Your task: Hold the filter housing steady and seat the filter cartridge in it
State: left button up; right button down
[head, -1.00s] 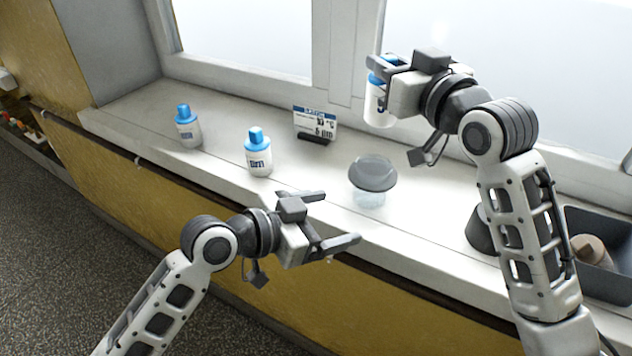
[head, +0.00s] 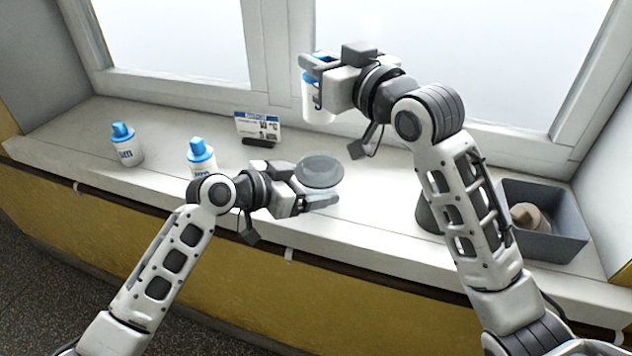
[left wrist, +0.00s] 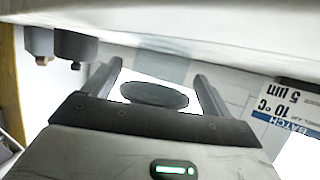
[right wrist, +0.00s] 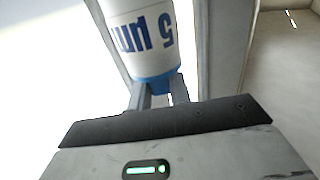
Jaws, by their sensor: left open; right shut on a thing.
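The filter housing (head: 320,168) is a clear cup with a wide grey round top, standing upright on the white sill. My left gripper (head: 318,189) is open at the housing, below its grey top. In the left wrist view the grey top (left wrist: 154,94) lies between the two spread fingers; whether they touch the housing I cannot tell. My right gripper (head: 311,66) is shut on the blue end of a white filter cartridge (head: 319,106). The cartridge hangs white end down, above and behind the housing. In the right wrist view its print (right wrist: 145,35) reads 5 µm.
A printed card (head: 257,128) reads batch, 10 °C, 5 µm. A grey bin (head: 560,243) holding a brownish object stands at right.

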pick_arm(q)
jog(key=shift+x, duration=1.1)
jog(key=c, duration=1.1)
pick_arm(e)
notch_tip(320, 180, down, 11)
jog(key=m+t+h, duration=0.1)
jog(key=m+h, duration=0.1)
jog(key=shift+s+t+h, duration=0.15)
jog(key=shift+t+h, duration=0.15)
jog(key=c, duration=1.2)
grip_release()
